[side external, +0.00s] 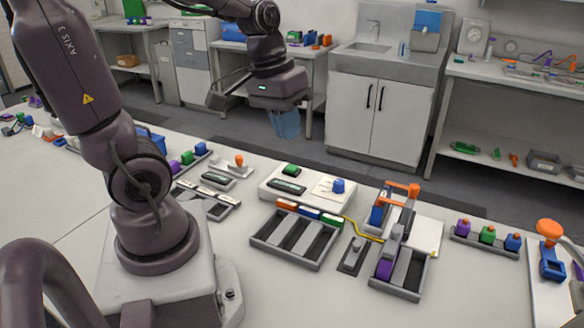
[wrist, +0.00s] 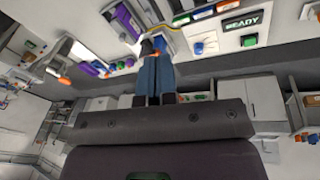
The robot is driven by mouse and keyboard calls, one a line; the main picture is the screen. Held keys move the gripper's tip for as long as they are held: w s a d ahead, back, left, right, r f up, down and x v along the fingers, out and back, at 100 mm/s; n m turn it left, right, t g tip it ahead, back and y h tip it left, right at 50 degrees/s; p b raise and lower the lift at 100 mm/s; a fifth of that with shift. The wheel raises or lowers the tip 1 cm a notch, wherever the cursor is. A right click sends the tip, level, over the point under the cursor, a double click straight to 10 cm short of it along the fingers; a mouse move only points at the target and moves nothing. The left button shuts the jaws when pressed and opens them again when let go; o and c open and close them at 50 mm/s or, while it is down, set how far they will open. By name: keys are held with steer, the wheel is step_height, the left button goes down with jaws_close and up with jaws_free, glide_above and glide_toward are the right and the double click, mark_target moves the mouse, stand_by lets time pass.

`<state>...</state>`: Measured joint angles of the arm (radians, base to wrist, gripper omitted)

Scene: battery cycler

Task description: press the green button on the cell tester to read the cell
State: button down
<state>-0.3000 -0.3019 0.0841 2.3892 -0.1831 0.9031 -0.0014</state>
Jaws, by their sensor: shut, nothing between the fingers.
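The cell tester (side external: 268,186) is a white box on the bench, with a green button (side external: 291,170), a dark display (side external: 287,187) and a blue knob (side external: 338,186). In the wrist view the tester's display (wrist: 243,22) reads READY, with the green button (wrist: 249,40) beside it and the blue knob (wrist: 198,48) to the left. My gripper (side external: 287,135) has blue fingers, shut and empty, held in the air above and apart from the tester. The shut fingers also show in the wrist view (wrist: 155,45), left of the button.
A grey tray (side external: 262,240) with slots, and orange, blue and green blocks at its back edge, stands in front of the tester. A fixture with an orange handle (side external: 413,190) and a yellow cable stand to the right. An orange-topped post (side external: 549,229) is at far right.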

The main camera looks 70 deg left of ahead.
steer(key=w+a+f+n+h, duration=0.3)
steer(key=w+a+f+n, duration=0.1)
steer(key=a+f+n, duration=0.3)
steer(key=n+t+y, duration=0.3)
steer(key=n+t, duration=0.4)
steer(key=n, duration=0.6)
glide_above(291, 168)
step_height(291, 168, down, 6)
steer(key=shift+f, duration=4.45)
steer(key=shift+f, duration=0.1)
steer(key=shift+f, duration=0.3)
